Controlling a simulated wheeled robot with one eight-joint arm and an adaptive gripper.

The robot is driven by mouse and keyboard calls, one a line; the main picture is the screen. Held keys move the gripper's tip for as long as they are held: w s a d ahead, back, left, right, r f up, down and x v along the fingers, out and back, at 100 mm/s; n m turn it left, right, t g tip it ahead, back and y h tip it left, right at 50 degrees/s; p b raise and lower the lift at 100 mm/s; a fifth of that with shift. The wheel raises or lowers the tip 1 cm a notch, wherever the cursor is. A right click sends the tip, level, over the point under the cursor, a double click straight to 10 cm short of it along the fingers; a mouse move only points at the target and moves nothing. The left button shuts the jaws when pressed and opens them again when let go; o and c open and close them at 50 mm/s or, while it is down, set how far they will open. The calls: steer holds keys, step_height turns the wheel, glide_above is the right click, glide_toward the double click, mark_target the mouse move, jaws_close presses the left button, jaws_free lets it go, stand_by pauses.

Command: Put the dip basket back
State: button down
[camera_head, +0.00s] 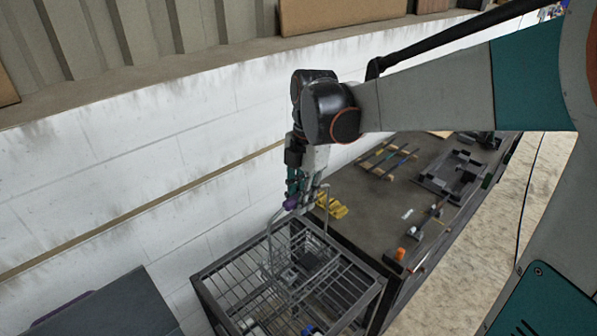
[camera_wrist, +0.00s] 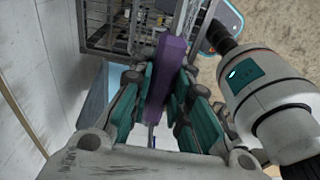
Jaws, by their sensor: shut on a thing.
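My gripper (camera_head: 298,190) is shut on the purple grip (camera_head: 291,203) of the dip basket, whose thin wire body (camera_head: 297,262) hangs below it. In the wrist view the purple grip (camera_wrist: 168,72) sits between the teal fingers of my gripper (camera_wrist: 160,95). The basket appears upright, over or partly inside an open dark metal-framed rack (camera_head: 215,285). I cannot tell how deep it sits or whether it touches the rack, as the wires overlap.
A dark workbench (camera_head: 370,210) stands right of the rack, with yellow parts (camera_head: 332,206), an orange-topped item (camera_head: 400,254) and a black fixture (camera_head: 455,174) on it. A white block wall (camera_head: 130,180) runs close behind. A grey box (camera_head: 110,305) stands at the lower left.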

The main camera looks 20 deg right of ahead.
step_height(320, 180, down, 12)
steer(key=shift+r, duration=0.2)
stand_by(0.4)
steer(key=shift+f+b, duration=0.1)
steer(key=shift+b, duration=0.2)
steer(key=c, duration=1.9)
jaws_free()
steer(key=shift+f, duration=0.1)
steer(key=o, duration=0.4)
